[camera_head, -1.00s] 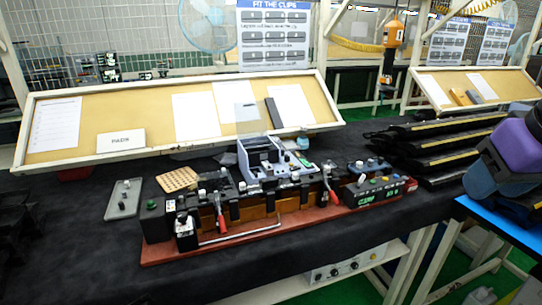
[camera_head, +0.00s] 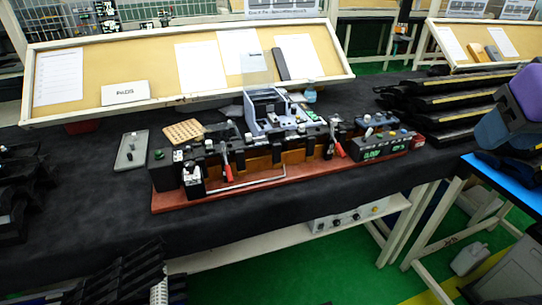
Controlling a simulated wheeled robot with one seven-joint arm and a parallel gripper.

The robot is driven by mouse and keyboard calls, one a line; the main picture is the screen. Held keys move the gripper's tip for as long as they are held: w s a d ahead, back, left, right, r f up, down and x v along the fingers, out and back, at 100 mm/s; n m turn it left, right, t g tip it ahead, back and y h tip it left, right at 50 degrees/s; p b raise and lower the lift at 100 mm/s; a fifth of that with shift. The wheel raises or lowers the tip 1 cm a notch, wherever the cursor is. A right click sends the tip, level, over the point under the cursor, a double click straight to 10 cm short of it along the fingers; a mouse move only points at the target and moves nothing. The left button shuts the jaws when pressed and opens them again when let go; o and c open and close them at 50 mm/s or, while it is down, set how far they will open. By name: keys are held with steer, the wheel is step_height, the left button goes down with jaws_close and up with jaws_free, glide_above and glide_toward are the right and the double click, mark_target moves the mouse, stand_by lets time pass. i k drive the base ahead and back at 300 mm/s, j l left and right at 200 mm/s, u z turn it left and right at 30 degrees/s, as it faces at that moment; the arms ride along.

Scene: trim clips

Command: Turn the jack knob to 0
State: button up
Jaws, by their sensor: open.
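A white control box (camera_head: 348,217) with several dark knobs on its front sits on the shelf under the table. The long fixture (camera_head: 285,160) on a red-brown base stands on the dark table, with red-handled clamps and small control boxes at its ends. My gripper is not in view.
A grey switch plate (camera_head: 131,150) and a perforated tan block (camera_head: 184,132) lie left of the fixture. A slanted pinboard (camera_head: 150,72) stands behind. Black trim parts (camera_head: 450,105) are stacked at right. Green floor (camera_head: 330,265) in front of the shelf is clear.

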mark_target(190, 166)
steer(key=l+u, duration=0.1)
steer(key=u, duration=0.75)
steer(key=k+l+u, duration=0.1)
steer(key=u, duration=0.35)
steer(key=l+u, duration=0.1)
steer(key=u, duration=0.35)
